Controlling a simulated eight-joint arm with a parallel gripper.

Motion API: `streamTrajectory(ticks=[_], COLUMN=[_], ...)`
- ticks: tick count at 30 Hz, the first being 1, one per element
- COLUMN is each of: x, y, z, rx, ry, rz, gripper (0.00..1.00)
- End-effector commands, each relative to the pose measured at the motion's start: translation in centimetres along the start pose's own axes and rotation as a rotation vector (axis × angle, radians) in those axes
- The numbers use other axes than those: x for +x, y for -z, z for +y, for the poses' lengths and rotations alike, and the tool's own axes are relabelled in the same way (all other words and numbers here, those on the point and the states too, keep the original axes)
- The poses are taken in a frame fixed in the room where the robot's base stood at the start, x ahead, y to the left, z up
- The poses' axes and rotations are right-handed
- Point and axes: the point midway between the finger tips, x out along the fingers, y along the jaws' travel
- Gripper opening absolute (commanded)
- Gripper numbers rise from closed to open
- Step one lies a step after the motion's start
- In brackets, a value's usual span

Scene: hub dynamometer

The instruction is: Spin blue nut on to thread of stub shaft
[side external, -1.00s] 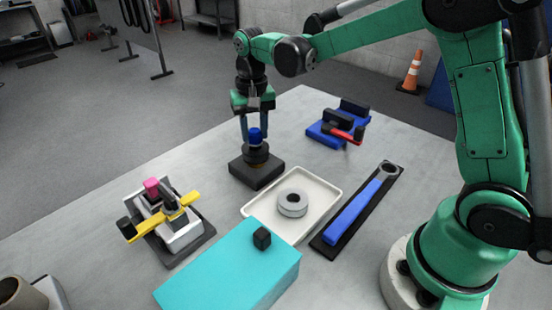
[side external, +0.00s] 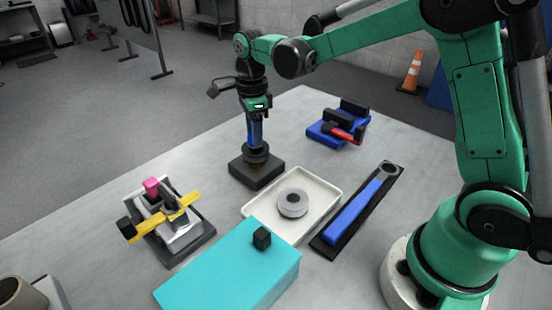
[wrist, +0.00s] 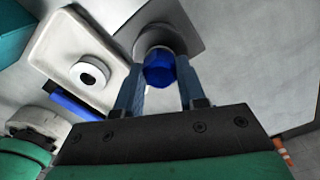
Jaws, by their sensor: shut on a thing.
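The blue nut (wrist: 160,71) is between the two fingers of my gripper (wrist: 159,88) in the wrist view, at the top of the stub shaft. My gripper (side external: 255,138) is shut on it and points straight down in the side view, where its fingers hide most of the nut. The stub shaft stands upright on a dark round hub (side external: 257,157) over a square black base (side external: 256,173). The hub also shows as a grey disc behind the nut in the wrist view (wrist: 158,38). The thread is hidden, so I cannot tell how far down the nut sits.
A white tray (side external: 250,212) holding a grey ring (side external: 292,203) lies just in front. A blue-handled wrench (side external: 355,210) lies on a black mat. A turquoise box (side external: 225,275), a yellow-handled fixture (side external: 172,220) and a blue fixture with red handle (side external: 338,128) stand around.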

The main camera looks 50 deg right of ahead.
Motion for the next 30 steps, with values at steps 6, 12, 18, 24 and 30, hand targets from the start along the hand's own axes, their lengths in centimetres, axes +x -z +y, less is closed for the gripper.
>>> streamTrajectory(ticks=[6,12,18,24,30], x=[-0.01,0.01,0.01,0.03,0.05], y=[0.08,0.1,0.1,0.08,0.05], z=[0.03,0.05,0.07,0.06,0.04], rx=[0.393,0.58,0.585,0.584,0.578], ry=[-0.003,-0.003,-0.004,-0.003,-0.002], rz=[0.003,0.004,0.005,0.004,0.002], gripper=[0.0,0.0,0.0,0.58,0.58])
